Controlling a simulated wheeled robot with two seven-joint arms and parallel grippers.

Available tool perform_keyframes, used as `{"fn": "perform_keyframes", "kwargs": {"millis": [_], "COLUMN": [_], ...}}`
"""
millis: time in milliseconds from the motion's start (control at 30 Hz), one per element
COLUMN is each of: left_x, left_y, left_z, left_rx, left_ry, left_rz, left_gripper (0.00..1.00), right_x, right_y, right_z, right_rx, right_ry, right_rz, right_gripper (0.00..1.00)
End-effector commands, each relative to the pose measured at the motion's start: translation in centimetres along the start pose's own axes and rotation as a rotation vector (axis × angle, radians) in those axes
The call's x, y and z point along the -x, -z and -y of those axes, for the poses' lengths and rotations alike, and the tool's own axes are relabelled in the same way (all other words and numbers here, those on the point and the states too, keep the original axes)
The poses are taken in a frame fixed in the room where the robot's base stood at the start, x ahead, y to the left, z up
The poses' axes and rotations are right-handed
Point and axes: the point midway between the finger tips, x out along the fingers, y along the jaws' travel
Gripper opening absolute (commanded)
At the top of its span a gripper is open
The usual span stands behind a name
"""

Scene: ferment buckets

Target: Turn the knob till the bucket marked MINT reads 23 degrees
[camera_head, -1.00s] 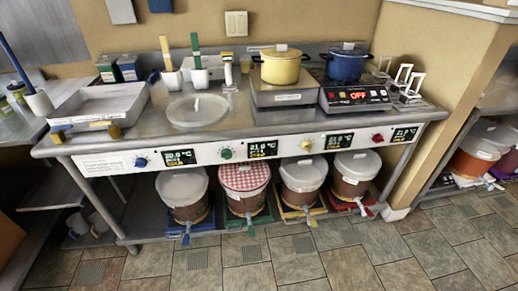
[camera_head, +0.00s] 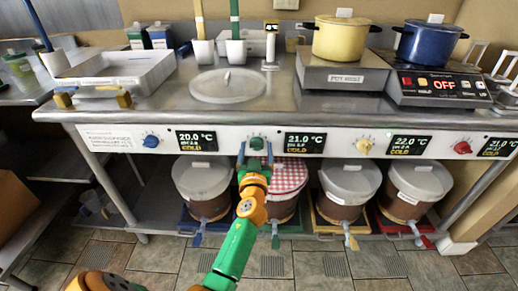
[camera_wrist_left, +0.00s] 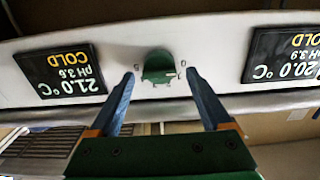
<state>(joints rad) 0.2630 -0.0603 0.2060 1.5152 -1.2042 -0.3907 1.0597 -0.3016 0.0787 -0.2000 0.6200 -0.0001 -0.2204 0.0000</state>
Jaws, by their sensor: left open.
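The green knob (camera_head: 257,143) sits on the white front panel, with a display (camera_head: 306,143) reading 21.0 °C and COLD to its right. My left gripper (camera_head: 255,156) is open just in front of it. In the left wrist view the green knob (camera_wrist_left: 157,66) lies between and just beyond the open fingertips, with no clear contact. The panel also has a blue knob (camera_head: 151,141) beside a 20.0 °C display, a yellow knob (camera_head: 365,147) beside 22.0 °C, and a red knob (camera_head: 462,147) beside 21.0 °C. No MINT label is legible. My right gripper is not in view.
Lidded buckets stand below the panel: one white-lidded (camera_head: 202,180), one with a red checked lid (camera_head: 286,178), and others to the right. On the counter are a yellow pot (camera_head: 340,40), a blue pot (camera_head: 428,42) and a tray (camera_head: 110,77).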

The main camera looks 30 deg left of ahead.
Motion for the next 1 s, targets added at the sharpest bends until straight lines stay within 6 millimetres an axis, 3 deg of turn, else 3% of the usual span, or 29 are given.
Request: {"fn": "perform_keyframes", "kwargs": {"millis": [300, 367, 600, 633, 1000], "left_x": [-0.85, -0.85, -0.83, -0.83, -0.82], "left_y": [-0.07, -0.08, -0.10, -0.11, -0.18], "left_z": [0.03, 0.02, 0.01, 0.02, -0.04], "left_rx": [0.000, 0.000, -0.001, -0.001, -0.082], "left_ry": [0.000, 0.000, 0.000, 0.000, -0.001], "left_rz": [0.002, 0.002, 0.002, 0.002, 0.002], "left_gripper": [0.82, 0.69, 0.04, 0.00, 0.00], "right_x": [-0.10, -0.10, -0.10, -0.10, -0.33], "right_y": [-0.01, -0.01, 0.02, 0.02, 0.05], "right_z": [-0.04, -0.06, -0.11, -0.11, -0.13], "right_rx": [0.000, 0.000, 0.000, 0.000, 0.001], "right_ry": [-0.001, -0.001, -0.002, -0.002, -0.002], "right_rz": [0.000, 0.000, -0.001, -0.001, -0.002], "right_gripper": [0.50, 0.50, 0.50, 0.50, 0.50]}}
